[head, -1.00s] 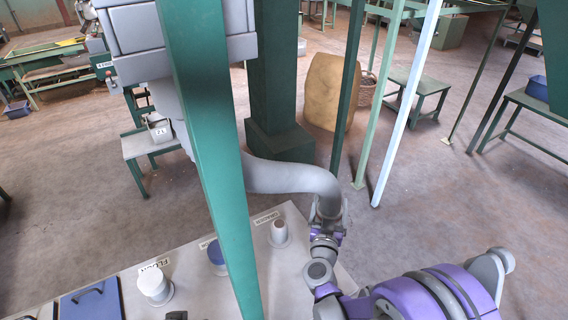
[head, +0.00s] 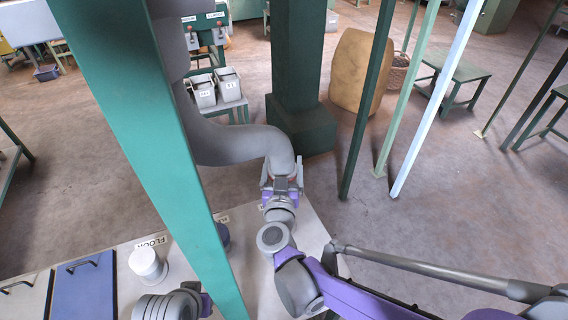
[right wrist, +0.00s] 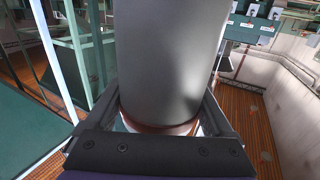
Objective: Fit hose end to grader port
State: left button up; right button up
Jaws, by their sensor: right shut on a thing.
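The grey hose (head: 225,146) comes down from the upper left and bends toward my right gripper (head: 282,180). My right gripper is shut around the hose end, above the panel's far right part. In the right wrist view the hose end (right wrist: 170,70) stands between the two fingers, with a reddish-brown rim at its lower edge. No grader port can be made out. My left gripper's fingers do not show.
A green post (head: 150,140) stands close in front of the panel. Further posts (head: 365,110) rise at the right. A green column (head: 300,90) and a tan board (head: 358,72) stand behind the hose. Two labelled bins (head: 215,90) sit on a stand.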

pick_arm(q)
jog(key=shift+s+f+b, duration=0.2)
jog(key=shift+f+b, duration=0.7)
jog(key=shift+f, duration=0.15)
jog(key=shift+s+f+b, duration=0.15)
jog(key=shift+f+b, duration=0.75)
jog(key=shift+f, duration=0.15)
pick_arm(e)
jog(key=shift+f, duration=3.3)
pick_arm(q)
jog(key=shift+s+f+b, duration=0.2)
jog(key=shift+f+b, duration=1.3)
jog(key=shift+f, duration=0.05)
pick_arm(e)
jog(key=shift+f, duration=1.55)
jog(key=o, duration=1.4)
jog(key=shift+c, duration=0.2)
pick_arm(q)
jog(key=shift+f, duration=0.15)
pick_arm(e)
jog(key=s, duration=1)
jog(key=shift+s+a, duration=0.25)
jog(key=shift+s, duration=0.15)
jog(key=shift+r, duration=0.1)
